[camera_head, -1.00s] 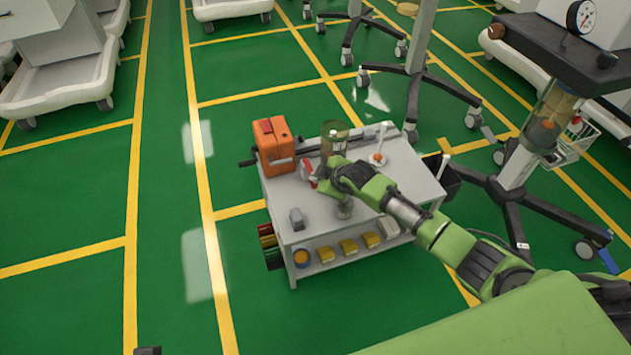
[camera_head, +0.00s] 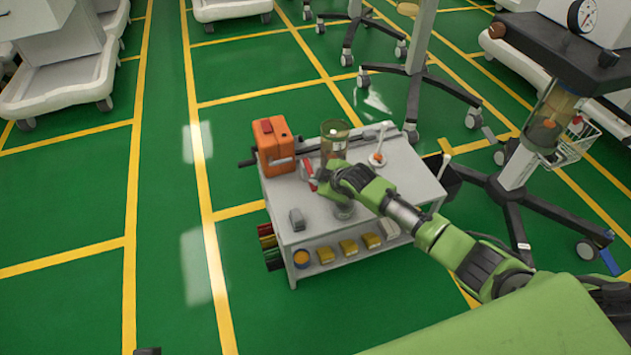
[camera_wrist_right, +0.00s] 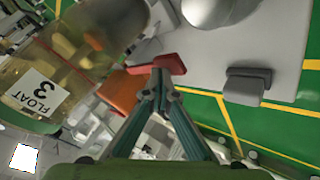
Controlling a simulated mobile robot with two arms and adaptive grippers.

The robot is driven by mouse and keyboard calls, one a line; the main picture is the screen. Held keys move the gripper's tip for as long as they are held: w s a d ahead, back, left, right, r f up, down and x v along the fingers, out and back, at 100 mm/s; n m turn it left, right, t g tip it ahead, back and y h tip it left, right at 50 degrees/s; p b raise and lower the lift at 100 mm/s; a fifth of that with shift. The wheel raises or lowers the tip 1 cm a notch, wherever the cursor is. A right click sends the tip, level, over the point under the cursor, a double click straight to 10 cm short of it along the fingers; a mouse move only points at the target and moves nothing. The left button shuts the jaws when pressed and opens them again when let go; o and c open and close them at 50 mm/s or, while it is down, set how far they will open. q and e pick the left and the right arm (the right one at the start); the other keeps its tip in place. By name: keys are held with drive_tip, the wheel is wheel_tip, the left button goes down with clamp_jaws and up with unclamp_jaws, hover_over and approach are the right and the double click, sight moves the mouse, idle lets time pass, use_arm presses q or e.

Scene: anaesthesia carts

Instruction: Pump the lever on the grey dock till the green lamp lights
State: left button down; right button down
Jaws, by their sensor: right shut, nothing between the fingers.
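My right gripper (camera_head: 317,183) is over the top of the grey cart (camera_head: 285,236). In the right wrist view its fingers (camera_wrist_right: 161,78) are shut, with nothing between them. The tips are at a red bar (camera_wrist_right: 158,65), which overlaps them in the picture; I cannot tell whether they touch. The red bar also shows in the head view (camera_head: 307,169), beside the orange box (camera_head: 273,146). A small grey block (camera_head: 297,219) sits on the cart's front left. I cannot tell which part is the grey dock, and I see no lit green lamp.
A clear jar (camera_head: 334,138) stands behind my gripper; in the wrist view a jar labelled FLOAT 3 (camera_wrist_right: 40,92) is close on the left. A white rod (camera_head: 381,142) stands at the back right. Wheeled stands (camera_head: 414,88) are behind.

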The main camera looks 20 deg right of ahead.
use_arm(q)
drive_tip(key=shift+f+b, duration=0.4)
drive_tip(key=shift+f, duration=0.05)
use_arm(e)
drive_tip(key=shift+f, duration=0.9)
use_arm(q)
drive_tip(key=shift+r, duration=0.1)
use_arm(e)
drive_tip(key=shift+r, duration=0.15)
idle(0.3)
drive_tip(key=shift+r+p, duration=0.6)
drive_tip(key=shift+p, duration=0.1)
drive_tip(key=shift+r+p, duration=0.5)
drive_tip(key=shift+p, duration=0.05)
drive_tip(key=shift+r+p, duration=0.7)
drive_tip(key=shift+p, duration=0.05)
drive_tip(key=shift+r, duration=0.25)
use_arm(q)
drive_tip(key=x, duration=0.7)
drive_tip(key=shift+s+d+f+g, duration=0.2)
drive_tip(key=shift+s+g, duration=0.1)
drive_tip(key=shift+r+p, duration=0.1)
drive_tip(key=shift+p, duration=0.25)
use_arm(e)
drive_tip(key=shift+r, duration=0.1)
